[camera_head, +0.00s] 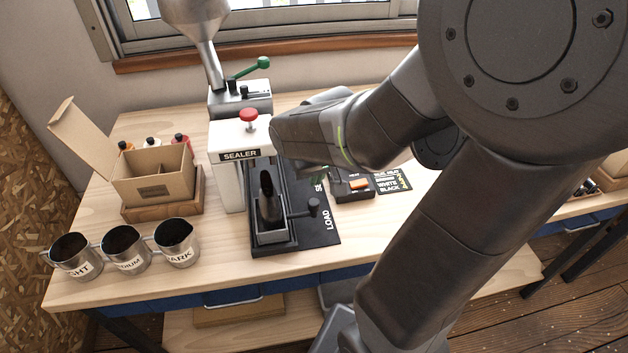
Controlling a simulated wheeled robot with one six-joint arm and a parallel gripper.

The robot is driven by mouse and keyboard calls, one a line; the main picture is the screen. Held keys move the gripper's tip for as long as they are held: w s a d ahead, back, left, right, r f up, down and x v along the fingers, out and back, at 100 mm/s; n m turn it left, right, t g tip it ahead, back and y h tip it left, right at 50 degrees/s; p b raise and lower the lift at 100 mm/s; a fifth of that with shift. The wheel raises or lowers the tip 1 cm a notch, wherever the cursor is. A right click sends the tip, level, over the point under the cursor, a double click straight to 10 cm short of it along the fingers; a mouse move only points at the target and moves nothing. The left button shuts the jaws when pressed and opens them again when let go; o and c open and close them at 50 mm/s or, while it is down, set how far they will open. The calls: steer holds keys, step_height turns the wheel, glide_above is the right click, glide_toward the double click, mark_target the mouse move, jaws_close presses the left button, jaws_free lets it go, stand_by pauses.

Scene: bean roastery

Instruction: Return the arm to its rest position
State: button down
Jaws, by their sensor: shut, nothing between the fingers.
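My arm crosses the right half of the head view, bent, with its wrist in front of the area just right of the white sealer (228,165). The fingers of my gripper do not show; the wrist and arm links hide whatever lies behind them. No held object shows at the arm's end. A dark upright pouch-like thing (268,200) stands in the grey holder on the sealer's black base (318,238), apart from the visible wrist.
Three labelled metal cups, light (75,258), medium (125,250) and dark (177,243), stand at the left front. An open cardboard box (150,188) sits behind them. A metal hopper machine (240,100) stands at the back. A control box (352,190) is right of the sealer.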

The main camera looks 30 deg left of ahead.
steer(key=shift+p+v, duration=0.4)
steer(key=shift+v, duration=0.6)
steer(key=shift+a+f, duration=0.1)
steer(key=shift+f, duration=0.05)
